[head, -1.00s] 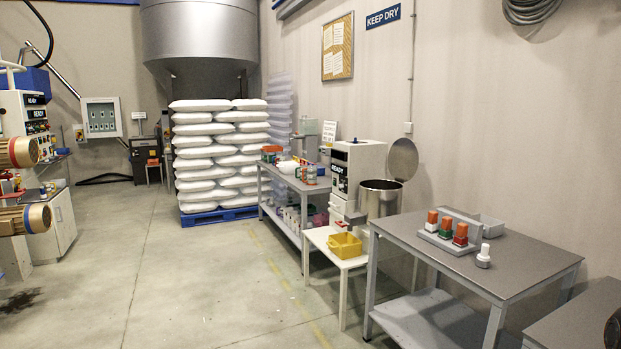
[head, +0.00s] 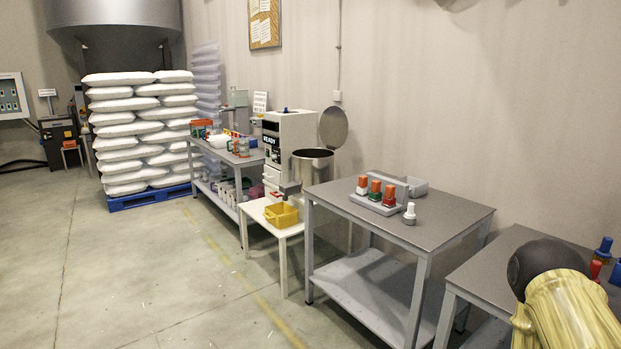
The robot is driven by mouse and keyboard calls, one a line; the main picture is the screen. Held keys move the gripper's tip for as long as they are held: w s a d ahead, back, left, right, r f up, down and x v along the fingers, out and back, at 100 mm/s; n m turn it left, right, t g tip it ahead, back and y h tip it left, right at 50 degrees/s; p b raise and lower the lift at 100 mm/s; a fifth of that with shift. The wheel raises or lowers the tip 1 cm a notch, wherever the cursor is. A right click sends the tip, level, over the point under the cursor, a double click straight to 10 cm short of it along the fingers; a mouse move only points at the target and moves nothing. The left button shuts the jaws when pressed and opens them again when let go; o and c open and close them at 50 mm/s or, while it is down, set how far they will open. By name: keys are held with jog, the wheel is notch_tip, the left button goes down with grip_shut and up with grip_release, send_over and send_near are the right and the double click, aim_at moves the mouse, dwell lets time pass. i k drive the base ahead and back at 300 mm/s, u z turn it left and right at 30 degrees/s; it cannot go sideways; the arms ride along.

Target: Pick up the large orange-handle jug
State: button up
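I cannot make out with certainty a large jug with an orange handle. On the far grey bench (head: 252,157) stand small vessels, among them an orange-and-green one (head: 200,128) and a white one (head: 219,141); their handles are too small to tell. On the nearer grey table (head: 443,213), a grey rack holds several small bottles with orange or red caps, one of them an orange-capped bottle (head: 362,185). A white-topped bottle (head: 409,214) stands beside the rack. My gripper is not in view.
A yellow bin (head: 281,215) sits on a low white stand (head: 252,209) before a white machine (head: 290,140) and steel drum (head: 313,170). Blue (head: 604,246) and red items lie at the right edge, by another grey table (head: 490,272). Floor (head: 150,260) is open at left.

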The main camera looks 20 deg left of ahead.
aim_at(243, 142)
jog(key=u, duration=0.15)
jog(key=i, duration=0.3)
jog(key=u, duration=1)
jog(key=i, duration=1.5)
jog(key=u, duration=0.95)
jog(key=i, duration=1.65)
jog(key=u, duration=0.25)
jog(key=i, duration=1.7)
jog(key=z, duration=0.5)
jog(key=i, duration=1.55)
jog(key=z, duration=1.65)
jog(key=i, duration=1.2)
jog(key=z, duration=0.9)
